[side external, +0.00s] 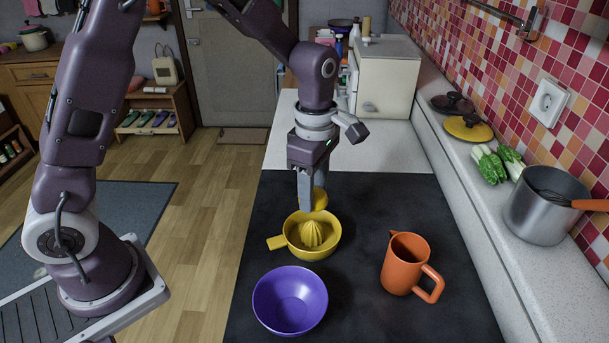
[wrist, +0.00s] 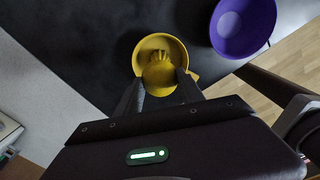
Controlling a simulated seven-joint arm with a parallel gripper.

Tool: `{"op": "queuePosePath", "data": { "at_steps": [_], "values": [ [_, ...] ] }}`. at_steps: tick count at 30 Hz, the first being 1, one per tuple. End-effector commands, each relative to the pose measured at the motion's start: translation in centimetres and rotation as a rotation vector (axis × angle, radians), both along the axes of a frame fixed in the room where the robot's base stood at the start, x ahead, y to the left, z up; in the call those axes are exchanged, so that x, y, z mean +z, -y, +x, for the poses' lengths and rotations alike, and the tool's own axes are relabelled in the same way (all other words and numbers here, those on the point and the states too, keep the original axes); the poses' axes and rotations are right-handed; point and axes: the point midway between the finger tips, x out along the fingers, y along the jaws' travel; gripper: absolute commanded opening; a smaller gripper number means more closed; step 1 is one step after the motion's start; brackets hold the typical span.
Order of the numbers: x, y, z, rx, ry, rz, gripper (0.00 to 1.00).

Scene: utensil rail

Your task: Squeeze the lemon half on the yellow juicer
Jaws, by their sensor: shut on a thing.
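The yellow juicer (side external: 302,250) stands on the dark mat, its ribbed cone (side external: 312,233) pointing up and its handle to the left. My gripper (side external: 313,203) points down above the juicer's back edge. It is shut on the yellow lemon half (side external: 320,199), which is partly hidden behind a finger. In the wrist view the lemon half (wrist: 159,76) sits between the two fingertips and overlaps the near part of the juicer bowl (wrist: 150,42). The ribbed cone shows just beyond it. The lemon half appears above and behind the cone, not on it.
A purple bowl (side external: 290,300) stands in front of the juicer, and an orange jug (side external: 406,264) stands to the right. A steel pot (side external: 541,212), leafy greens (side external: 490,164) and lids (side external: 468,129) line the wall ledge. The mat between juicer and jug is clear.

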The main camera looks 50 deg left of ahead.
Motion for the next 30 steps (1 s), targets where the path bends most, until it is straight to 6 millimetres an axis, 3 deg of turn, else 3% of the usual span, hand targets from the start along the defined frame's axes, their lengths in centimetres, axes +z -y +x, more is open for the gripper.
{"op": "queuePosePath", "data": {
  "at_steps": [16,30],
  "values": [
    [-5.5,-0.1,0.0,0.001,-0.002,0.000,0.09],
    [-6.5,-0.1,0.0,0.000,-0.001,0.000,0.09]
  ]
}}
